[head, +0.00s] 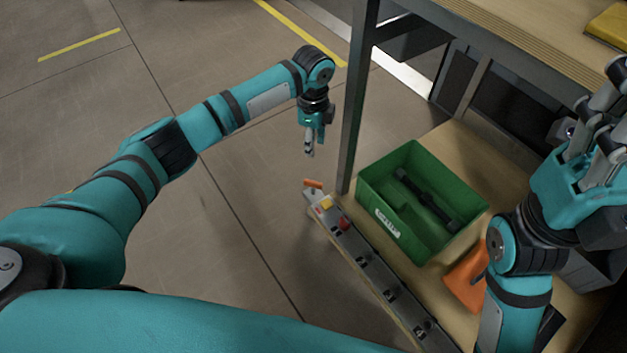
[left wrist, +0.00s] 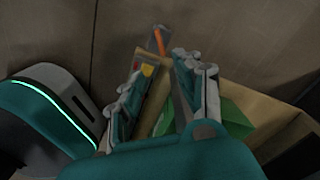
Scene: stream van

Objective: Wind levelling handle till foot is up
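A small orange handle (head: 313,184) sits at the far end of a grey metal rail (head: 371,264) along the edge of the low wooden shelf. It also shows in the left wrist view (left wrist: 159,40), beyond the fingertips. My left gripper (head: 309,152) points down just above the orange handle, apart from it. In the left wrist view its two fingers stand apart with nothing held between them. My right gripper (head: 598,115) is at the right edge, over the shelf, with its fingers spread and empty. I cannot make out a levelling foot in either view.
A yellow piece (head: 326,203) and a red piece (head: 344,224) sit on the rail near the handle. A green crate (head: 385,220) holding a black tool stands on the shelf. An orange item (head: 464,281) lies beside it. A dark post (head: 353,110) rises near the handle.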

